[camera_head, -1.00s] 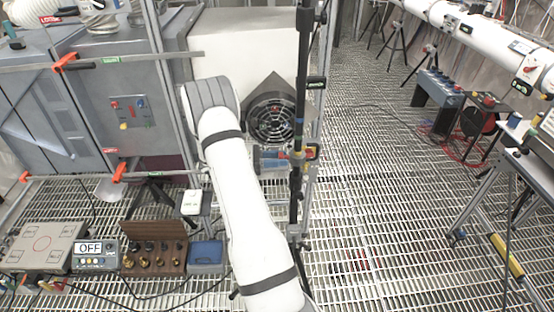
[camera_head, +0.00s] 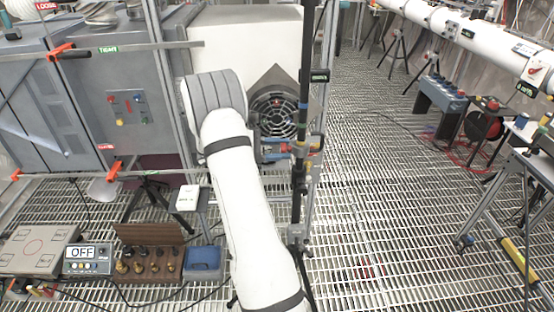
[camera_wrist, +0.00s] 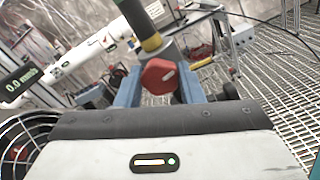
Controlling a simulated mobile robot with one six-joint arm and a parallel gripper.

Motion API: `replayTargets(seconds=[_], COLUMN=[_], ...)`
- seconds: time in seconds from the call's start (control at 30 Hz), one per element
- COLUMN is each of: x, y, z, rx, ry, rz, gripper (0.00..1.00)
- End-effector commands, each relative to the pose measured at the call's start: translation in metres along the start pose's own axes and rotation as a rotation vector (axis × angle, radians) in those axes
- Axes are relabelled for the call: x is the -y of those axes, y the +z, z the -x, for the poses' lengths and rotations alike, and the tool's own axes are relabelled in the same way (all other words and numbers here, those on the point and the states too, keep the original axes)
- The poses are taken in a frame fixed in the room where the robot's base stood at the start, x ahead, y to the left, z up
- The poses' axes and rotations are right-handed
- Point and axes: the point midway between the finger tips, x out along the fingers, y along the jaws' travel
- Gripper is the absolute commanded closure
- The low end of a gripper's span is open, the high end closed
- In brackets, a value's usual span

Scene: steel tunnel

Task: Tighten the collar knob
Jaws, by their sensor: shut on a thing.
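The collar knob (camera_wrist: 160,77) is red and faceted with a pale mark on its face, seen in the wrist view. It sits on a dark upright pole with a yellow-green band (camera_wrist: 152,43) just above. My gripper (camera_wrist: 160,88) has its two blue fingers on either side of the knob, shut on it. In the head view, my white arm reaches up to the pole (camera_head: 305,60) from the left, and the knob is too small and cluttered there to make out clearly.
A round fan grille (camera_head: 277,116) is close behind the pole. A grey cabinet (camera_head: 120,90) stands left. Grated floor (camera_head: 385,200) is open to the right.

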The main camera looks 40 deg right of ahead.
Motion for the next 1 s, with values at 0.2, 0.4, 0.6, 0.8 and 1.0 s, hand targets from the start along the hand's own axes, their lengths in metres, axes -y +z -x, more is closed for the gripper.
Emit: replayTargets(seconds=[0.2,0.4,0.6,0.8,1.0], x=[0.0017,0.0010,0.0007,0.0006,0.0008], y=[-0.0036,-0.0021,-0.0012,-0.0008,-0.0009], z=[-0.0022,-0.0024,-0.0025,-0.0026,-0.0028], rx=[0.001,0.001,0.001,0.001,0.001], ry=[-0.002,-0.003,-0.003,-0.004,-0.004], rz=[-0.129,-0.197,-0.222,-0.224,-0.223], gripper=[0.88,0.88,0.88,0.88,0.62])
